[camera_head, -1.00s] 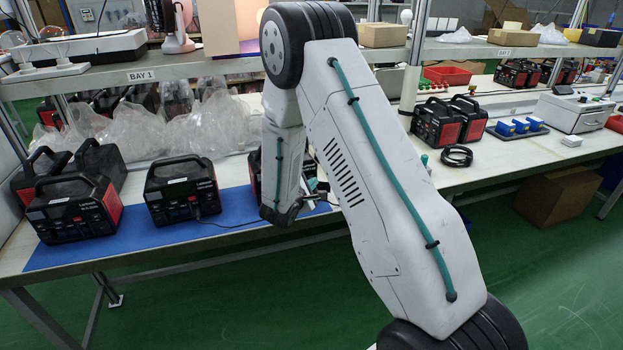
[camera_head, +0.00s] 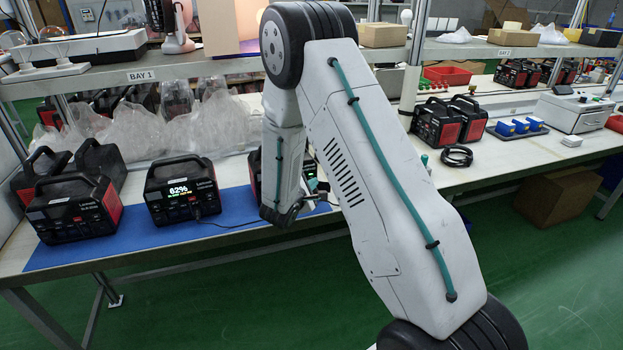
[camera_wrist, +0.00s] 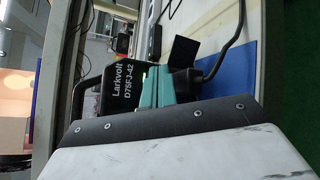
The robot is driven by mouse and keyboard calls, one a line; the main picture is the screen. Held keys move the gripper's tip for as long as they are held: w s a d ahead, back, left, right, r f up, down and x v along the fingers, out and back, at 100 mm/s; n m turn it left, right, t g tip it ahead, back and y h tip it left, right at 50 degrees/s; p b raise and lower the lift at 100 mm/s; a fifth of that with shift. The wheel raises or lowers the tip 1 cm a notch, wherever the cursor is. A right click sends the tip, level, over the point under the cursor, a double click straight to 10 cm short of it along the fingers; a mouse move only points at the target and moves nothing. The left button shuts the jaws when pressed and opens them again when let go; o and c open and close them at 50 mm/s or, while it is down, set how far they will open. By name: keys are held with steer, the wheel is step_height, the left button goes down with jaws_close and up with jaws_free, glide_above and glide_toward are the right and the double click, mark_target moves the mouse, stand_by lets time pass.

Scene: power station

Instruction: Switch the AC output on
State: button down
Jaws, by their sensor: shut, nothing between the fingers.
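A black and red power station (camera_head: 180,192) stands on the blue mat, its screen lit and reading 82%, with a cable at its front. Another power station (camera_head: 254,178) is mostly hidden behind my arm; a small lit green patch shows at its right side. In the wrist view, a black power station (camera_wrist: 118,92) marked Larkvolt D75FJ-42 lies just past my gripper (camera_wrist: 157,84). The teal fingers are shut and empty, close to its front. They hide its buttons, so I cannot tell whether they touch or which switch is there.
A black cable (camera_wrist: 225,50) runs beside my fingers. The shelf (camera_head: 165,68) above carries boxes and a lamp.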

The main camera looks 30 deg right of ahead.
steer(key=shift+s+a, duration=0.1)
steer(key=shift+s, duration=0.3)
steer(key=s+a, duration=0.1)
steer(key=s, duration=0.5)
steer(key=shift+a, duration=0.2)
steer(key=shift+w, duration=0.1)
stand_by(0.6)
